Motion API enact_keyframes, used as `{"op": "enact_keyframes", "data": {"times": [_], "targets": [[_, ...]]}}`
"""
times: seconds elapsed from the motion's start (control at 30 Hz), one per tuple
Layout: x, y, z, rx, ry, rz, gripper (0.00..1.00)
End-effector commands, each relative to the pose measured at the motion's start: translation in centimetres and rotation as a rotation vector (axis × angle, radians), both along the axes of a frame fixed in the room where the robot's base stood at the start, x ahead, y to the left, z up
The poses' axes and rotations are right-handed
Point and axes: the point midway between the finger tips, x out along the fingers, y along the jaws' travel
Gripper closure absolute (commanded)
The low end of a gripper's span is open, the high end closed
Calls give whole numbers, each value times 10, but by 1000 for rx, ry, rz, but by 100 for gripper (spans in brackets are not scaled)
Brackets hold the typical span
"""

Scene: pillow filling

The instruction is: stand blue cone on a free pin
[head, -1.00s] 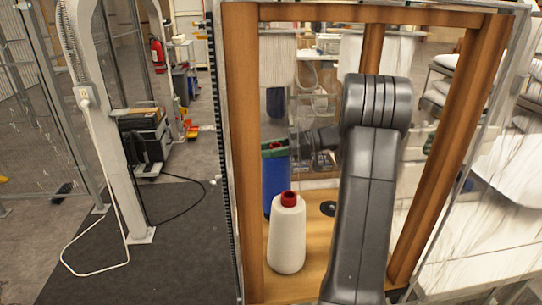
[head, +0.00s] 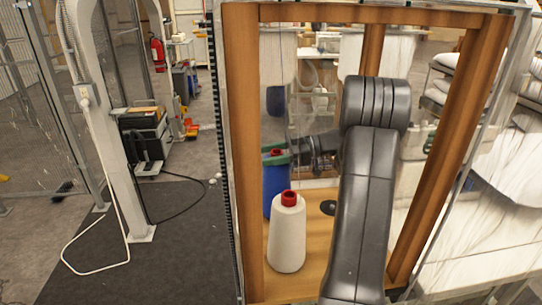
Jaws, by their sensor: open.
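The blue cone (head: 273,190) stands upright on the wooden board, partly hidden behind a white cone, its red top showing near my gripper. My gripper (head: 276,157) has green fingers and is open at the red top of the blue cone; I cannot tell whether they touch. The white cone (head: 287,240) with a red top stands upright in front. A small black disc (head: 328,207) lies on the board to the right, partly covered by my arm; I cannot make out a pin on it.
A wooden frame with posts (head: 242,150) surrounds the board (head: 310,260). A dark blue object (head: 276,100) shows further back. White stacked items (head: 442,75) lie on racks at right. A white column (head: 105,130) stands at left.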

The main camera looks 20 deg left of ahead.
Motion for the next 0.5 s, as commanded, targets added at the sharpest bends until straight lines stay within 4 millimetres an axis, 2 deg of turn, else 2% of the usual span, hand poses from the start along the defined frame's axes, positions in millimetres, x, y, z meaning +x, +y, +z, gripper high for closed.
{"op": "enact_keyframes", "data": {"times": [0.3, 0.5], "targets": [[28, -45, 5, 0, -2, -4, 45], [37, -61, 9, 0, 1, -2, 45]]}}
